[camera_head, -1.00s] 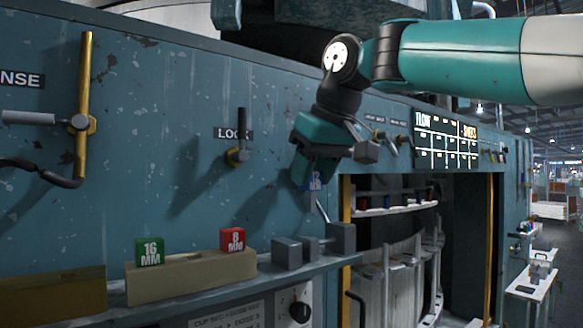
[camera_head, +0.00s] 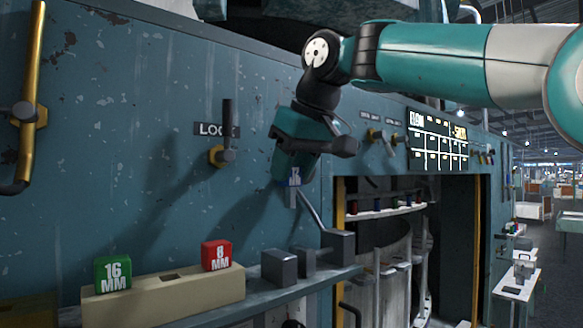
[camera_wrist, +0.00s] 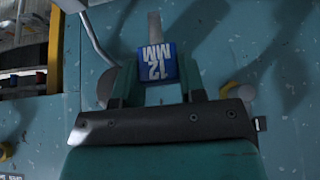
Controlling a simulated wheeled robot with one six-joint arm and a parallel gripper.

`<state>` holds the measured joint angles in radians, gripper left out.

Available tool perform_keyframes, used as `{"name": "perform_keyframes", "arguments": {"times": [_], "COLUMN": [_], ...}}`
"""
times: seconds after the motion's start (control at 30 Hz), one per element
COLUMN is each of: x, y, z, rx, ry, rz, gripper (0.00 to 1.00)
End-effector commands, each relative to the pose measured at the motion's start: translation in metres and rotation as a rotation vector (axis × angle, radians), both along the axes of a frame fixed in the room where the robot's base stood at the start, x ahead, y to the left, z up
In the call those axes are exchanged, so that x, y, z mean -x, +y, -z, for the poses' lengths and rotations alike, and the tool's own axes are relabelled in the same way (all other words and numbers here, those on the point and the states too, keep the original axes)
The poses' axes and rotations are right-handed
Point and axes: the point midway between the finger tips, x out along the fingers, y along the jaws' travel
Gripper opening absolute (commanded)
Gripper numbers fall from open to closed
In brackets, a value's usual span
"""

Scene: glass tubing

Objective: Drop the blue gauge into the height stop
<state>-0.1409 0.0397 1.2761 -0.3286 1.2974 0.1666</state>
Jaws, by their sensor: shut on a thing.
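The blue gauge (camera_head: 294,178), marked 12 MM, has a grey shank pointing down. It also shows in the wrist view (camera_wrist: 157,62), with the shank extending towards the top edge. My gripper (camera_head: 292,168) is shut on the blue head, with one finger on each side in the wrist view. The gauge hangs in the air above the shelf and in front of the blue panel. I cannot tell for certain which part is the height stop, and no slot opening shows.
A pale rack (camera_head: 200,293) on the shelf holds a green 16 MM gauge (camera_head: 113,273) and a red 8 MM gauge (camera_head: 216,255), with an empty slot between them. The LOCK handle (camera_head: 228,130) juts from the panel at left. An open bay lies right.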

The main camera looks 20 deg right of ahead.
Motion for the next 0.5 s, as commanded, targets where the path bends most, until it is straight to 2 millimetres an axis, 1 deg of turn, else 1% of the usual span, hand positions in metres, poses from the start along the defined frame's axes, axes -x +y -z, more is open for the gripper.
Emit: {"name": "perform_keyframes", "arguments": {"times": [0.17, 0.37, 0.5], "x": [0.002, 0.002, 0.002], "y": [-0.001, -0.001, -0.001], "z": [-0.001, 0.015, 0.029], "rx": [0.001, 0.001, 0.001], "ry": [-0.001, -0.001, -0.001], "rz": [0.001, 0.001, 0.001], "gripper": [0.14, 0.14, 0.14]}}
